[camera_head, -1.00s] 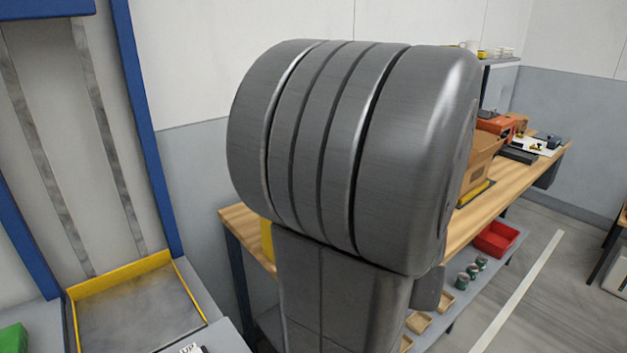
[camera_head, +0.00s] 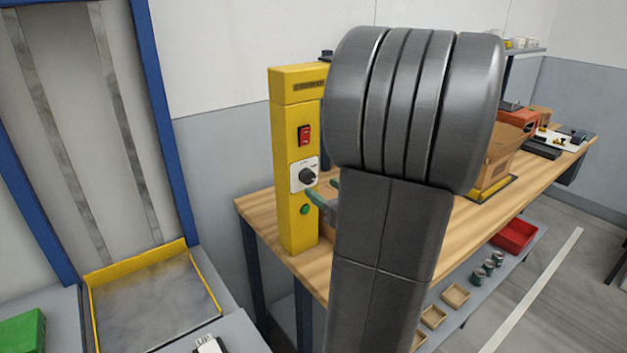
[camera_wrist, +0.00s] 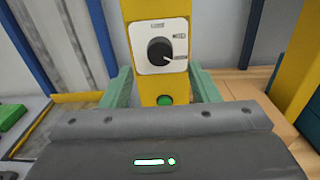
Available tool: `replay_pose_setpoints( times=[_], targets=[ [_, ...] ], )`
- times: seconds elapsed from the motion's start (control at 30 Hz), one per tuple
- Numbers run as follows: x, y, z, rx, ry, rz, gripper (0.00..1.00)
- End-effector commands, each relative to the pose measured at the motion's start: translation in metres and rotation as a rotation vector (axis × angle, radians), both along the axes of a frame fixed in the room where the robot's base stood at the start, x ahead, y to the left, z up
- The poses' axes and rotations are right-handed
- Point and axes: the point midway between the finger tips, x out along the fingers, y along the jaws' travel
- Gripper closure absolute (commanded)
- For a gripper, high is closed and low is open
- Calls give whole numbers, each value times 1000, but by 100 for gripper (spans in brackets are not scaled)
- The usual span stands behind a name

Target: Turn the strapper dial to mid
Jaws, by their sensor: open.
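The strapper (camera_head: 298,224) is a tall yellow post at the near left end of the wooden bench. Its dial (camera_head: 307,177) is a black knob on a white plate, with a red switch above and a green button below. In the wrist view the dial (camera_wrist: 160,51) is straight ahead, its light mark pointing right and slightly down, towards the lower label. My gripper (camera_wrist: 164,88) shows two green fingers spread apart, one on each side of the post below the dial, empty. In the head view, my arm hides most of the gripper; a green fingertip shows near the green button.
The wooden bench (camera_head: 345,268) carries a cardboard box (camera_head: 499,158) and an orange machine further back. A red bin (camera_head: 514,236) and small trays sit on the shelf below. A yellow-edged platform (camera_head: 155,295) is at left, with a green box (camera_head: 22,333) nearby.

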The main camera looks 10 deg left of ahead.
Motion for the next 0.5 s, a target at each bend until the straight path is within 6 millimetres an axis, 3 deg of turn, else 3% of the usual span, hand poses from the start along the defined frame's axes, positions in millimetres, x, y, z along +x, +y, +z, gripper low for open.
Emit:
replay_pose_setpoints(
  times=[0.2, 0.5],
  targets=[
    [23, 24, 1, 0, 1, 4, 45],
    [36, 36, 0, -1, 1, 0, 45]
  ],
)
